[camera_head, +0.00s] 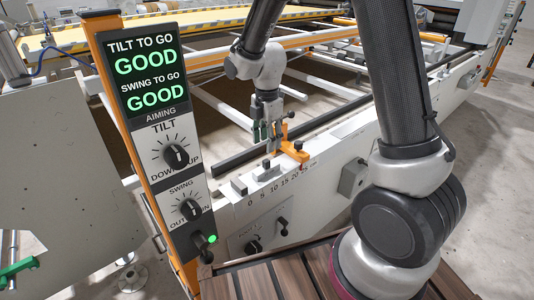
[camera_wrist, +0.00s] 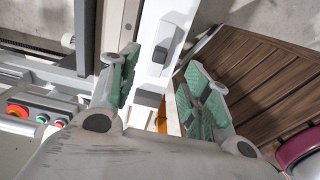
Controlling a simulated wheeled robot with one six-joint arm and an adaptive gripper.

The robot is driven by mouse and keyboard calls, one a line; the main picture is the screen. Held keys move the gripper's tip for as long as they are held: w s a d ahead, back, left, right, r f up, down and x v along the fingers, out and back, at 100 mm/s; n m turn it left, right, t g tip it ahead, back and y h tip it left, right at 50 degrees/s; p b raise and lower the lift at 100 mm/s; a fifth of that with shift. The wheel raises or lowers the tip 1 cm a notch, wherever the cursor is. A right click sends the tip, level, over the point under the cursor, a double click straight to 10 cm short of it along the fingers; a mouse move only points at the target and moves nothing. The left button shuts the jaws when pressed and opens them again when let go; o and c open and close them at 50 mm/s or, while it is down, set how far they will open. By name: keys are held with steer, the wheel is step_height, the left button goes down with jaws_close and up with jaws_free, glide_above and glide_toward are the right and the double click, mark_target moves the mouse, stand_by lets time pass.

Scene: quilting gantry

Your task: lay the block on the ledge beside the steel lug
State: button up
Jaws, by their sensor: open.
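The pale ledge (camera_head: 322,143) runs along the machine's side and has a number scale on its front. A small grey block (camera_head: 266,173) lies on it, and shows between my fingers in the wrist view (camera_wrist: 150,98). I cannot surely tell which is the lug. My gripper (camera_head: 268,146) is open and empty above the ledge, beside an orange bracket. Its green-padded fingers (camera_wrist: 160,92) are spread wide.
The orange bracket (camera_head: 291,150) rises from the ledge close to my fingers. A panel (camera_head: 170,140) at the left reads GOOD for tilt and for swing, with knobs below. Rails of the gantry (camera_head: 220,105) lie behind. A slatted wooden deck (camera_wrist: 250,85) lies right of the ledge.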

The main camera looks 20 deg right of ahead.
steer(key=s+d+r+m+t, duration=0.1)
steer(key=s+d+r+m, duration=0.35)
steer(key=r, duration=0.25)
steer(key=s+d+r+m+t, duration=0.1)
steer(key=s+d+r+m, duration=0.3)
steer(key=r, duration=0.3)
steer(key=s+d+r+m+t, duration=0.1)
steer(key=s+d+r+m, duration=0.2)
steer(key=s+m, duration=0.4)
steer(key=s+d+r+m+t, duration=0.1)
steer(key=s+d+r+m, duration=0.2)
steer(key=s+m, duration=0.4)
steer(key=shift+s+d+r, duration=0.2)
steer(key=shift+s, duration=0.6)
steer(key=shift+c, duration=0.5)
